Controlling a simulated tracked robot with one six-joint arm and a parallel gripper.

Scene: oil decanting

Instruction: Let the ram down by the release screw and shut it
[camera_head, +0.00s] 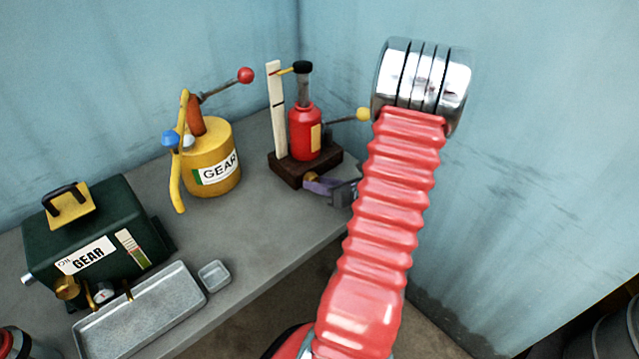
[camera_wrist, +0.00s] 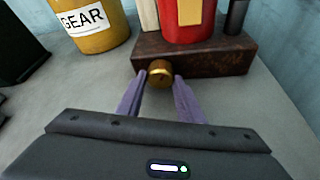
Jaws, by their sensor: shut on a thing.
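The red bottle jack (camera_head: 305,135) stands upright on a dark wooden block (camera_head: 292,165) at the back of the bench. Its grey ram (camera_head: 303,90) is raised under a black cap (camera_head: 302,67), with a yellow pointer at the top of a white scale board (camera_head: 277,110). The brass release screw (camera_wrist: 160,72) sticks out at the front of the block in the wrist view. My gripper (camera_wrist: 159,78) has its purple fingers on either side of the screw's knob, shut on it. In the head view my gripper (camera_head: 318,183) is partly hidden by my arm.
A yellow GEAR oil can (camera_head: 211,160) with a red-knobbed lever stands left of the jack. A dark green GEAR oil tank (camera_head: 95,235), a grey tray (camera_head: 140,310) and a small clear dish (camera_head: 214,275) are nearer. The jack's yellow-tipped lever (camera_head: 347,116) points right.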

